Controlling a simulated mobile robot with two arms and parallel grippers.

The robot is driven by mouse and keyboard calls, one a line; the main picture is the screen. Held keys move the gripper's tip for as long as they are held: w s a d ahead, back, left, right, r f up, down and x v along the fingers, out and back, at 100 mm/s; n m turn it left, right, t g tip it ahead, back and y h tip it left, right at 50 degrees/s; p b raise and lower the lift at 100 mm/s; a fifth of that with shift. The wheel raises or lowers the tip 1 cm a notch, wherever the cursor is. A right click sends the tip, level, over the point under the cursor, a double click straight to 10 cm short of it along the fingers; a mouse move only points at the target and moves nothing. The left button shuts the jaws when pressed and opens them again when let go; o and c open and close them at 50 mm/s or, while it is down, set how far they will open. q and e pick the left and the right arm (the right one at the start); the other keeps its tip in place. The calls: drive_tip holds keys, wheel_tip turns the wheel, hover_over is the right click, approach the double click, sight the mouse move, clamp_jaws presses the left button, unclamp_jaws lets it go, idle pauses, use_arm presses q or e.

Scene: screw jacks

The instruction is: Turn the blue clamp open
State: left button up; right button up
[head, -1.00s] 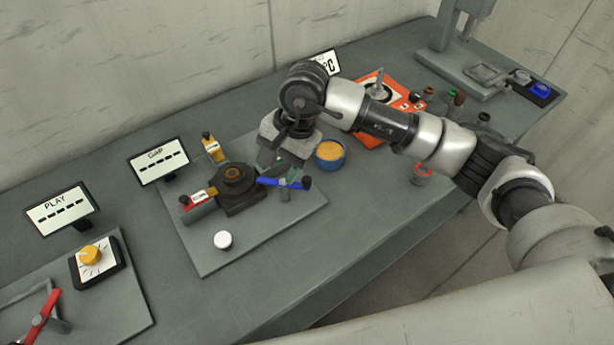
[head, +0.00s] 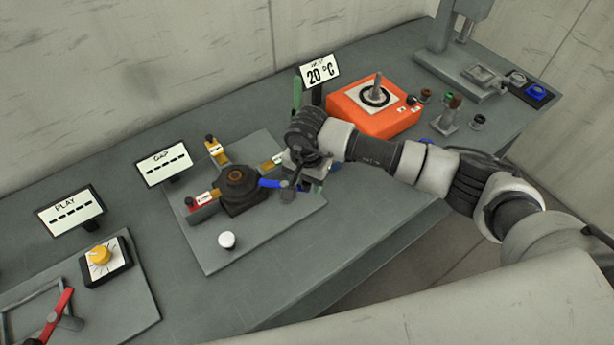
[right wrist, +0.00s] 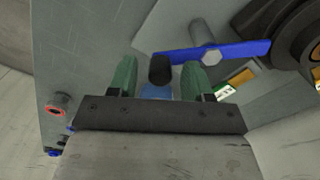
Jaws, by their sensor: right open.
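The blue clamp's lever (head: 270,183) lies beside the dark round workpiece (head: 240,189) on the grey plate (head: 220,256). In the right wrist view the blue lever (right wrist: 228,51) has a grey pivot pin and a black knob (right wrist: 160,70) at its left end. My right gripper (head: 304,180) is over that end of the lever, and its wrist hides the knob in the head view. In the wrist view its green fingers (right wrist: 158,76) stand apart, one on each side of the knob, with visible gaps. My left gripper is not in view.
Red (head: 203,199) and yellow (head: 216,151) clamps surround the workpiece. An orange unit (head: 375,106) is behind my right arm. Signs (head: 163,167) line the back.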

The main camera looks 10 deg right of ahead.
drive_tip(key=shift+f, duration=0.15)
drive_tip(key=c, duration=0.9)
